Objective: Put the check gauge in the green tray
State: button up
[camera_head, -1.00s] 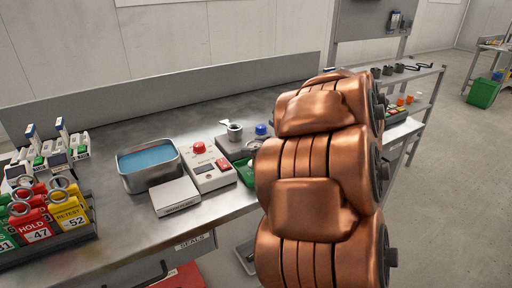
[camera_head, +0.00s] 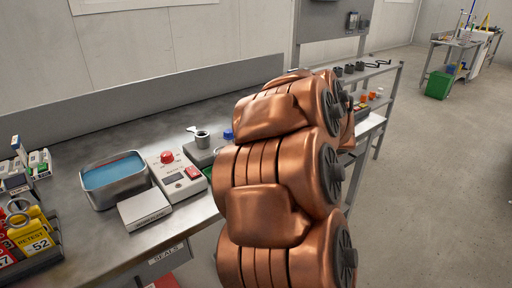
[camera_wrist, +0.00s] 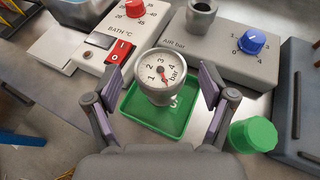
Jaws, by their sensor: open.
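The check gauge (camera_wrist: 162,76), a round white dial marked "bar" with a red needle and a grey rim, shows in the wrist view. It is between the two fingers of my gripper (camera_wrist: 160,88), which is open, with a gap on each side of the gauge. The green tray (camera_wrist: 150,122) is directly below and around the gauge in that view. I cannot tell whether the gauge rests on the tray floor or stands clear of it. In the head view my copper arm hides my gripper, the gauge and most of the tray.
A bath control box with a red knob (camera_wrist: 131,8) and an air box with a blue knob (camera_wrist: 251,41) stand behind the tray. A green cylinder (camera_wrist: 254,135) is close to the right finger. A water bath (camera_head: 115,178) and a tag rack (camera_head: 35,255) are at left.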

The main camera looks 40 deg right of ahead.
jog(key=v, duration=0.9)
jog(key=shift+s, duration=0.3)
jog(key=w+d+r+m+h, duration=0.9)
jog(key=m+h, duration=0.3)
jog(key=m, duration=0.6)
jog(key=s+a+f+m+g+y, duration=0.1)
jog(key=s+a+f+m+g, duration=0.3)
jog(key=s+a+f+m, duration=0.35)
jog(key=s+a+f+m+g, duration=0.4)
jog(key=a+f+m, duration=0.2)
jog(key=f+m, duration=0.35)
jog(key=s+a+f+m+g+y, duration=0.2)
jog(key=s+a+f+g+y, duration=0.1)
jog(key=s+a, duration=0.6)
jog(key=s+a+f+m+g+y, duration=0.3)
jog(key=s+a+g, duration=0.1)
jog(key=s+a, duration=0.5)
jog(key=shift+a+f, duration=0.25)
jog(key=shift+a, duration=0.95)
